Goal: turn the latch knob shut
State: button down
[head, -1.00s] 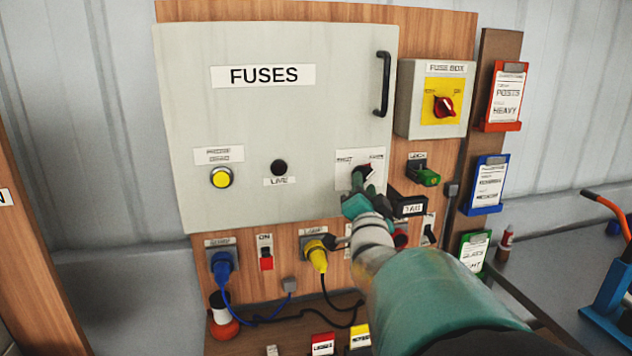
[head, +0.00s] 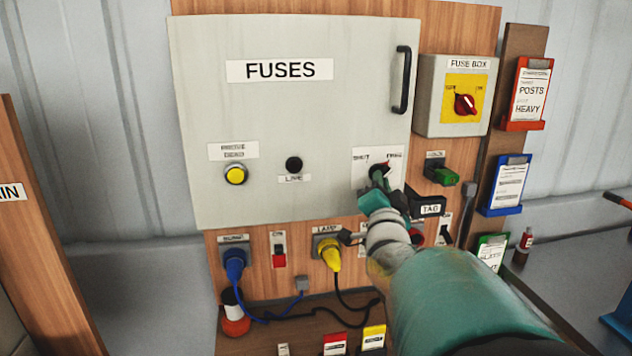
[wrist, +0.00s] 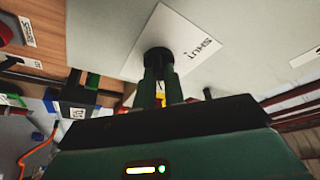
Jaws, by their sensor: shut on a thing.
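The black latch knob (wrist: 158,58) is on the lower right of the grey FUSES door (head: 290,120). It sits on a white label (wrist: 185,42) whose word SHUT shows in the wrist view; in the head view the label reads SHUT at left and FREE at right. My gripper (wrist: 158,78) is shut on the knob, its green fingers meeting it from the front. In the head view my gripper (head: 381,182) covers most of the knob. Which way the knob points is hard to tell.
A black door handle (head: 402,80) stands out above. Close to the right are a green lock (head: 443,177), a black TAG holder (head: 430,208) and the fuse box (head: 455,95) with a red switch. Below are a yellow lamp plug (head: 330,253) and a blue plug (head: 235,265) with cables.

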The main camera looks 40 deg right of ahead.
jog(key=shift+s+d+n, duration=0.1)
jog(key=shift+n, duration=0.3)
jog(key=shift+s+d+r+n+t+y, duration=0.15)
jog(key=shift+n+t+y, duration=1.25)
jog(key=shift+n, duration=2.7)
jog(key=shift+s+d+n+t+y, duration=0.2)
jog(key=shift+n+t+y, duration=0.45)
jog(key=shift+n+y, duration=2.45)
jog(key=shift+w+d+r+n+t+y, duration=0.2)
jog(key=shift+n+t+y, duration=0.7)
jog(key=shift+n, duration=4.2)
jog(key=shift+s+f, duration=0.1)
jog(key=shift+s, duration=0.05)
jog(key=c, duration=1.5)
grip_release()
jog(key=shift+f, duration=0.15)
